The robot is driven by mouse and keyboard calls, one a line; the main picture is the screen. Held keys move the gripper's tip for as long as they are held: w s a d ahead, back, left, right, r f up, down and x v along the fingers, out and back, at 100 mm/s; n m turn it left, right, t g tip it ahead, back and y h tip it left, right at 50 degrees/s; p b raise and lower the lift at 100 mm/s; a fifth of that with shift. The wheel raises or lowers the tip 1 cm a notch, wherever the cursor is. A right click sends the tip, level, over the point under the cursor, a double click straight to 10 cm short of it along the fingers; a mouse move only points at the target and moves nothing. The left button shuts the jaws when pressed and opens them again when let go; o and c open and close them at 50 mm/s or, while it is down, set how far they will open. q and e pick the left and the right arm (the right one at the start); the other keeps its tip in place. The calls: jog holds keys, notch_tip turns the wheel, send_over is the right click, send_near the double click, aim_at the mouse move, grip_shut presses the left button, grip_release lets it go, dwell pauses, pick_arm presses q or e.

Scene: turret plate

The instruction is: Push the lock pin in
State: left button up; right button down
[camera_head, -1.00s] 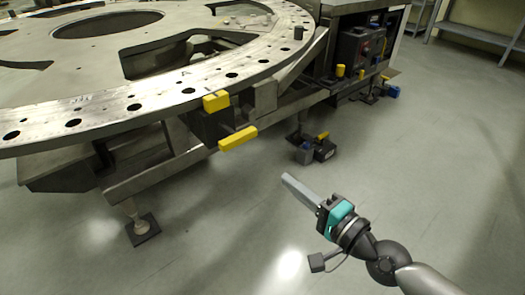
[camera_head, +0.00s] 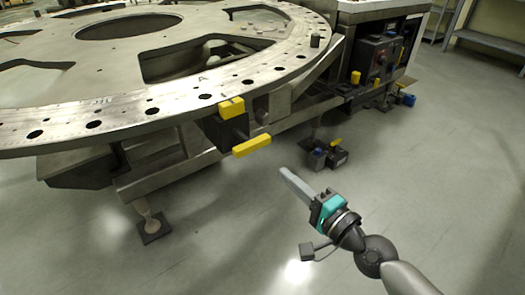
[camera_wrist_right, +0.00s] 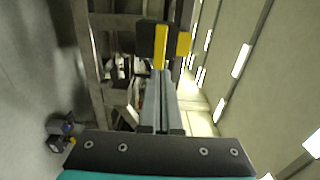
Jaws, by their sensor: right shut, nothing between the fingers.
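A dark lock block (camera_head: 227,131) hangs at the rim of the turret plate (camera_head: 160,118). A yellow piece (camera_head: 231,108) sits at its top, and a yellow bar (camera_head: 252,145) sticks out below it towards the right. I cannot tell which yellow part is the lock pin. My right gripper (camera_head: 284,173) is shut and empty, to the lower right of the bar and apart from it in the head view. In the right wrist view its shut fingers (camera_wrist_right: 163,75) point at the dark block (camera_wrist_right: 146,40) and overlap the lower end of the yellow bar (camera_wrist_right: 160,47). My left gripper is not in view.
The steel support frame (camera_head: 160,178) stands under the plate on a footed leg (camera_head: 152,222). Small dark boxes (camera_head: 328,157) lie on the floor behind the gripper. A control box (camera_head: 382,50) stands at the back right.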

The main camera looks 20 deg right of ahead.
aim_at(254, 147)
jog(key=x, duration=0.8)
jog(key=shift+w, duration=0.2)
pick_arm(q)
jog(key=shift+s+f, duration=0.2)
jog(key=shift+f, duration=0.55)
pick_arm(e)
jog(key=shift+w+a+f, duration=0.1)
jog(key=shift+w+a, duration=0.2)
jog(key=shift+w, duration=0.25)
jog(key=x, duration=0.3)
jog(key=shift+w, duration=0.3)
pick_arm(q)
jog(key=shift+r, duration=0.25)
pick_arm(e)
jog(key=shift+r, duration=0.2)
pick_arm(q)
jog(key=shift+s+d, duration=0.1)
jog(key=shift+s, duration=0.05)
pick_arm(e)
jog(key=shift+a, duration=0.1)
